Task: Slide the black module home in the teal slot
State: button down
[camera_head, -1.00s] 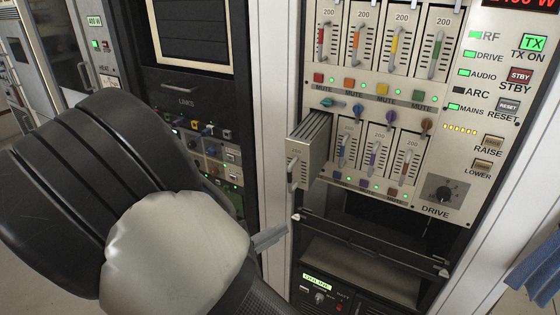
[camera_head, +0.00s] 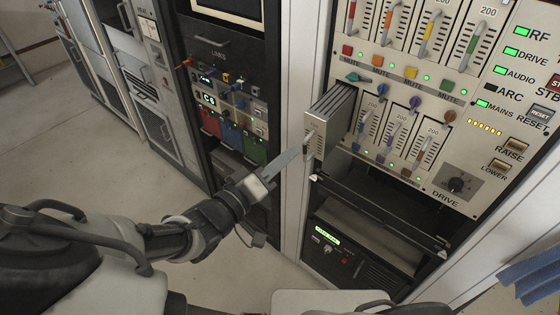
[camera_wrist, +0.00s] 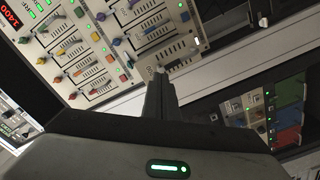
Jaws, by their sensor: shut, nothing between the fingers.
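The module (camera_head: 328,112) sticks well out of the leftmost slot of the lower row. Its side is dark and ribbed, its front plate pale, with a handle on the front. The teal knob (camera_head: 352,77) sits just above that slot. My gripper (camera_head: 299,153) is shut and empty, its thin fingers pointing at the lower part of the module's front. Whether the tips touch the plate or handle cannot be told. The wrist view shows the shut fingers (camera_wrist: 159,76) in front of the rack panel; they hide part of it.
Several seated modules (camera_head: 420,150) fill the slots to the right. A dark open shelf (camera_head: 380,205) lies below, over a unit with a green display (camera_head: 327,234). A links panel (camera_head: 232,100) with plugs stands left, beyond a white rack post (camera_head: 296,190). Floor at left is clear.

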jog(key=shift+x, duration=1.4)
